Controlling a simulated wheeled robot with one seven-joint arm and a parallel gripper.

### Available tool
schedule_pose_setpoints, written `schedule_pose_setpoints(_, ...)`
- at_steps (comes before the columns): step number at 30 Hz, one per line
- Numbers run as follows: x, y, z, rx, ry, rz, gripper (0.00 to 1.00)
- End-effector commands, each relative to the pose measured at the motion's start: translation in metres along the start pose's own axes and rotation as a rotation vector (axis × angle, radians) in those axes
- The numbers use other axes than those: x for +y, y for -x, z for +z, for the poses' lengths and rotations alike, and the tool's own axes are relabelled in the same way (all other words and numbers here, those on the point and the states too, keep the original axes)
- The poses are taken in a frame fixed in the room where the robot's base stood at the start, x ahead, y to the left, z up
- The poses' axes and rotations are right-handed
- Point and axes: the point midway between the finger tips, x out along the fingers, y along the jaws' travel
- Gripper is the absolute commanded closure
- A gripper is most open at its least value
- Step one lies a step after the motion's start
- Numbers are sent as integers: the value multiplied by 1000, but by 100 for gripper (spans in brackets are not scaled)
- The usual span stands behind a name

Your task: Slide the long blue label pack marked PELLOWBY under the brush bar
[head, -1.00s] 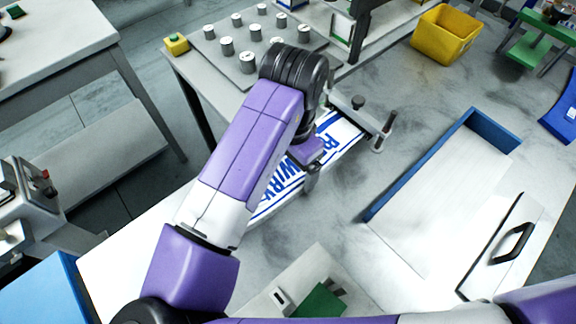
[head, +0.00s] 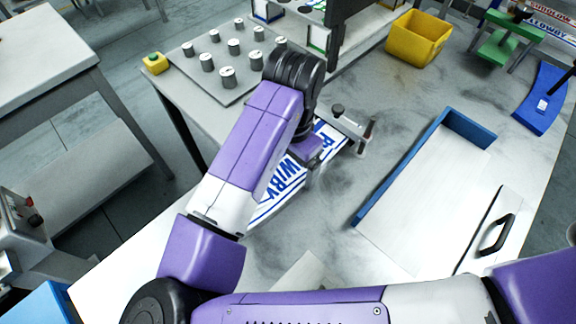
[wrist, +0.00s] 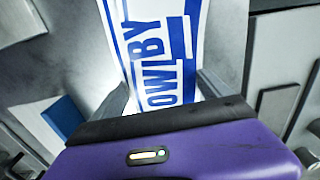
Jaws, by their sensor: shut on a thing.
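The long label pack (head: 276,200) is white with blue stripes and blue lettering. It lies lengthwise beneath my arm, and the arm hides its middle. In the wrist view the pack (wrist: 172,48) shows letters ending in "BY". My gripper (head: 309,176) is shut on the pack, with one finger at each long side in the wrist view (wrist: 165,95). The brush bar (head: 346,124), a grey crosspiece with dark knobs, stands just beyond my gripper. The pack's far end reaches the bar. How far it passes beneath is hidden.
A blue-edged tray (head: 398,178) lies to the right, with a black-handled panel (head: 488,240) beside it. A yellow bin (head: 418,38) stands at the back. Several metal cylinders stand on a grey plate (head: 222,82) behind my arm. Bare worktop lies between bar and tray.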

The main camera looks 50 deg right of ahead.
Motion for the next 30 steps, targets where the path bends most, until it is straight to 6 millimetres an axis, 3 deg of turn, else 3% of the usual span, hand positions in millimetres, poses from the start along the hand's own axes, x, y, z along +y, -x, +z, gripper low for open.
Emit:
schedule_pose_setpoints(18, 0, 1, -26, 1, -1, -1, 85)
schedule_pose_setpoints(29, 0, 1, -28, 0, 0, -1, 85)
schedule_pose_setpoints(30, 0, 1, -28, 0, 0, -1, 5)
